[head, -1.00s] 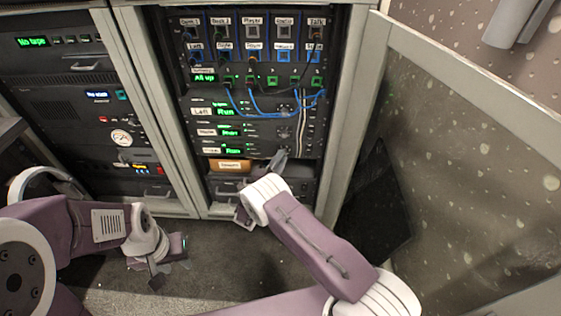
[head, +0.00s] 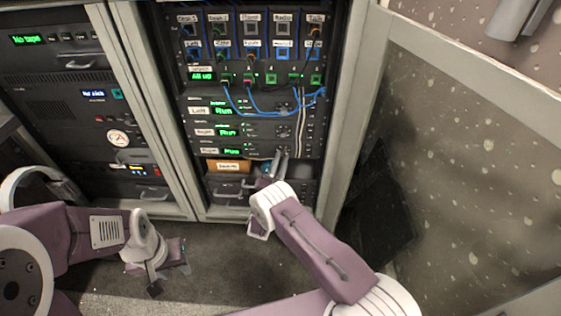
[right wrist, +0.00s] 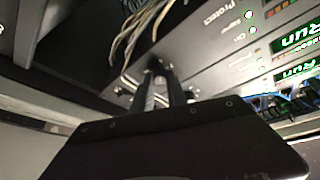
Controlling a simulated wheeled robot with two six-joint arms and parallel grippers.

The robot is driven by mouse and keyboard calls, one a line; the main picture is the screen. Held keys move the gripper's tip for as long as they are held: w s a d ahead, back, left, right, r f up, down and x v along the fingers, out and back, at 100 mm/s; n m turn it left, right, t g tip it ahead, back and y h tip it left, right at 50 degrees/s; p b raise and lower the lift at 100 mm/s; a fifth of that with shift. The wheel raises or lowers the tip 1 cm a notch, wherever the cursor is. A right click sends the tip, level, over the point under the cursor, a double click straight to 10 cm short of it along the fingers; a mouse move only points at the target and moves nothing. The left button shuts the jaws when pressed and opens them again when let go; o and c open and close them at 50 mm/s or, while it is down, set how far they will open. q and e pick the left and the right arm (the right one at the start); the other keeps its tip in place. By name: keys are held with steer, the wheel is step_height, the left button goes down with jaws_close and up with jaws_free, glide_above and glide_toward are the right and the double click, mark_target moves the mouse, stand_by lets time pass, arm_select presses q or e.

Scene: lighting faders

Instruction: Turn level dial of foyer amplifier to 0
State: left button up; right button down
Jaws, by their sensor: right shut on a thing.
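The foyer amplifier (head: 255,149) is the lowest of three black amplifier units in the right rack; its small label is blurred and its green display appears to read Run. My right gripper (head: 280,153) is at the right part of its front panel, fingers pointing up and in. In the right wrist view my right gripper (right wrist: 157,72) is shut at the panel, on what appears to be the level dial. The dial is mostly hidden between the fingertips, so its setting cannot be read. My left gripper (head: 172,265) hangs low above the floor, away from the racks; its finger gap is unclear.
Two similar amplifiers (head: 250,130) sit just above. Blue patch cables (head: 262,110) loop over the panels, and pale cables hang near my right gripper. A brown labelled box (head: 228,166) stands below. An open door (head: 450,160) stands to the right.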

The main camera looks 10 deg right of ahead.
stand_by(0.5)
steer(key=c, duration=1.3)
jaws_free()
steer(key=shift+f, duration=0.1)
steer(key=p+v, duration=0.3)
steer(key=v, duration=0.6)
